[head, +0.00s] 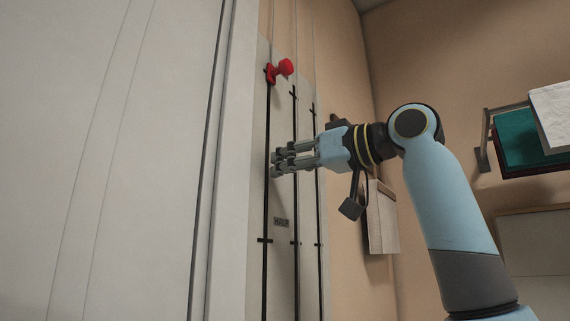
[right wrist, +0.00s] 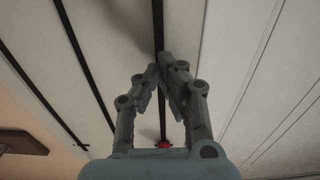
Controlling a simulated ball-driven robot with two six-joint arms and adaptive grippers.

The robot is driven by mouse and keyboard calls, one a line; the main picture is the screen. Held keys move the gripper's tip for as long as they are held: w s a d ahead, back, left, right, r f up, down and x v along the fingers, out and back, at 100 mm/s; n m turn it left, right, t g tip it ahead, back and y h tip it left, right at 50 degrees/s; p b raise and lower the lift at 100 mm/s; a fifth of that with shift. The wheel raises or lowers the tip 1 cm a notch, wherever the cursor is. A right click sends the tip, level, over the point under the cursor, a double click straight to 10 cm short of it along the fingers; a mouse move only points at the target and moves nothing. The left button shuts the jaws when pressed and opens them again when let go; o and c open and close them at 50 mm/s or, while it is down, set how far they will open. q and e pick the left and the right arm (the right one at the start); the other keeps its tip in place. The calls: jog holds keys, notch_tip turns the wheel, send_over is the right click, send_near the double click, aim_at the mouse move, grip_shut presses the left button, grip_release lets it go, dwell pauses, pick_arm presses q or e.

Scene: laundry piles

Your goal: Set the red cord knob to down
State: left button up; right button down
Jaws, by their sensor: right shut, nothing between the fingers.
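The red cord knob (head: 285,67) sits near the top of the leftmost black vertical track (head: 267,200) in the head view. In the right wrist view, a small bit of red, likely the knob (right wrist: 164,144), shows low between my fingers. My right gripper (head: 277,162) is shut and empty, in front of the same track, well below the knob and apart from it. Its fingertips (right wrist: 160,68) come together over the dark track in the right wrist view. Whether they touch the panel I cannot tell. My left gripper is not in view.
Two more black tracks with cross marks run to the right of the first. A wooden board (head: 381,218) hangs on the tan wall behind. A rack with folded cloths (head: 525,138) is at right.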

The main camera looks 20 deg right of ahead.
jog(key=c, duration=2)
grip_release()
jog(key=o, duration=1)
jog(key=shift+o, duration=0.2)
jog(key=v, duration=1.2)
